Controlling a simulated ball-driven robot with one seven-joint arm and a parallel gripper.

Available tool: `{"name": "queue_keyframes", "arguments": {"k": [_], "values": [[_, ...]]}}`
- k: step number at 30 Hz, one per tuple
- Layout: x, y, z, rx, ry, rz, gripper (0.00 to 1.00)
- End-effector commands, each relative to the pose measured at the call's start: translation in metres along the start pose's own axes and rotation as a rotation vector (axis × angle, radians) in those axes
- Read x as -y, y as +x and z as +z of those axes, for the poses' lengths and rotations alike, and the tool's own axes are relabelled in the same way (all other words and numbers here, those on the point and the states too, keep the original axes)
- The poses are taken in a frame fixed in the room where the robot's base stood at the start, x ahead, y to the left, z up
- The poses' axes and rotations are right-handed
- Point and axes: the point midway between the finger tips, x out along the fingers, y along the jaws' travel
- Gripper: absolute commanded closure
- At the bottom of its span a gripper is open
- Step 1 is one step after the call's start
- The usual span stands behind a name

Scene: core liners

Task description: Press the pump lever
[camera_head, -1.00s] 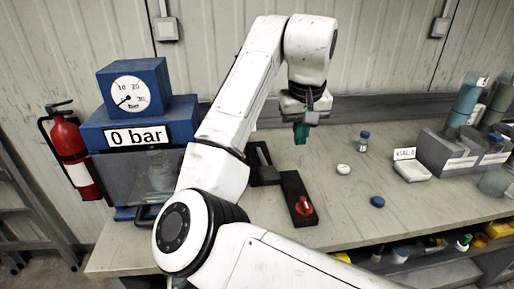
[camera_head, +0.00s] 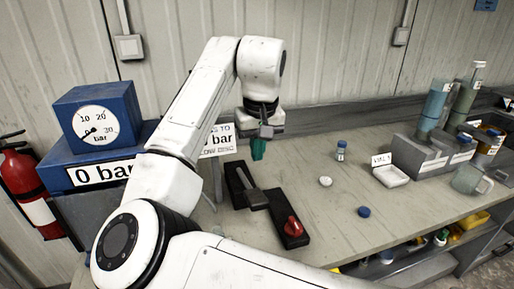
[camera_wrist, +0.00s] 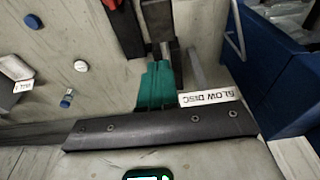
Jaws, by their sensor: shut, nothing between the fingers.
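The pump lever (camera_head: 254,196) is a grey bar with a dark end on a black base plate (camera_head: 236,180) on the bench. My gripper (camera_head: 258,150) has green fingers, shut and empty. In the head view it shows just above the lever's far part; its height over the lever is hard to tell. In the wrist view the green fingers (camera_wrist: 156,86) point toward the black base (camera_wrist: 157,16), and the fingers hide part of the lever there. I see no clear contact between fingers and lever.
A red switch (camera_head: 293,226) on a black plate sits right beside the lever. A blue gauge box (camera_head: 97,115) reads near zero, with a "0 bar" box (camera_head: 62,178) below. A bottle (camera_head: 341,150), white disc (camera_head: 325,181), blue cap (camera_head: 364,212) and grey rack (camera_head: 425,152) lie to the right.

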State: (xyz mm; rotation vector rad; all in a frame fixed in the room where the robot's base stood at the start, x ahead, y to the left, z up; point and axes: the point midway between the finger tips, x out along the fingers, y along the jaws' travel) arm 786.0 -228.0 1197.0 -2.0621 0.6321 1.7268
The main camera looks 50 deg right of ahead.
Motion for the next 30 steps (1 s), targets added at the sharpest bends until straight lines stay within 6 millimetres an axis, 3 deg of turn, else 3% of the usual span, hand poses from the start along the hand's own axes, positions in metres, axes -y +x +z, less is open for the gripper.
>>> {"name": "queue_keyframes", "arguments": {"k": [9, 15, 21, 30], "values": [[0.001, 0.062, 0.0, 0.003, -0.002, 0.0, 1.0], [0.001, 0.088, 0.011, 0.0, -0.002, 0.0, 1.0], [0.0, 0.101, 0.016, -0.001, -0.001, 0.001, 1.0], [0.0, 0.103, 0.017, -0.001, -0.001, 0.0, 1.0]]}}
